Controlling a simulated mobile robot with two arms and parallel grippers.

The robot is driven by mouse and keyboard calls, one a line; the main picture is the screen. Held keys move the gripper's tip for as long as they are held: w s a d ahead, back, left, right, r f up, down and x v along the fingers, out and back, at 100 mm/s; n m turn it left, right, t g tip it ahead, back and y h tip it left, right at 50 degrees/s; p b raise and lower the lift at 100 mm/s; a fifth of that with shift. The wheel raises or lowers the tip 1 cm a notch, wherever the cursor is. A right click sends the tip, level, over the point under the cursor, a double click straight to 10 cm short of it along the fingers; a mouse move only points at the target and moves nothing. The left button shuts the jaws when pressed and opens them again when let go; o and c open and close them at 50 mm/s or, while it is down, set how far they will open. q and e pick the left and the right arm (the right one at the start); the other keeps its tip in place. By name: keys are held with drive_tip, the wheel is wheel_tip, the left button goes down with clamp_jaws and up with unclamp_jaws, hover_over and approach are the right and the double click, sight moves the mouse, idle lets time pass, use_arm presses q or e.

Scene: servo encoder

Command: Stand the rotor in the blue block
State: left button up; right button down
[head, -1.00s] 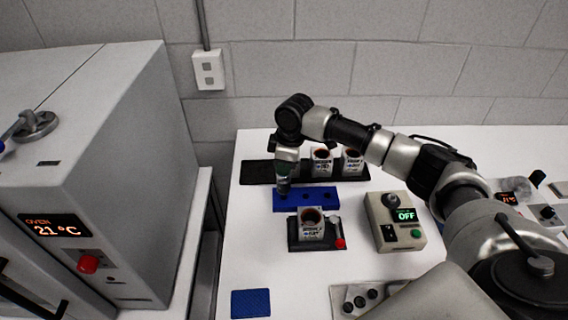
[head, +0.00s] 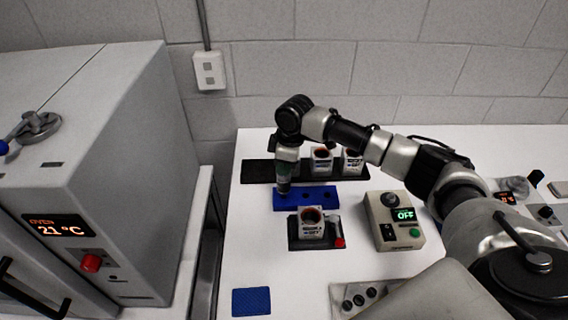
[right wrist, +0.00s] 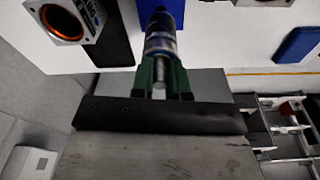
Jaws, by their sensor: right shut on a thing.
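The blue block (head: 318,196) lies on the white table, with dark holes in its top. My right gripper (head: 284,186) points down at the block's left end. In the right wrist view its green fingers (right wrist: 161,76) are shut on the rotor (right wrist: 161,44), a shiny metal cylinder with a thin shaft end between the fingers. The rotor's far end overlaps the blue block (right wrist: 147,8) in that view. I cannot tell whether it sits in a hole or is just above. In the head view the rotor is mostly hidden by the gripper. My left gripper is not in view.
A housing with a copper ring (head: 311,221) sits in a black fixture in front of the block. Two similar housings (head: 322,160) stand on a black tray behind. A control box reading OFF (head: 394,220) is at right. A blue mat (head: 251,302) lies front left. An oven (head: 110,180) stands left.

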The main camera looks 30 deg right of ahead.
drive_tip(key=shift+f, duration=0.2)
drive_tip(key=shift+f, duration=0.5)
drive_tip(key=shift+f, duration=0.1)
idle(0.4)
drive_tip(key=shift+f, duration=0.7)
drive_tip(key=c, duration=0.7)
unclamp_jaws()
drive_tip(key=shift+f, duration=0.15)
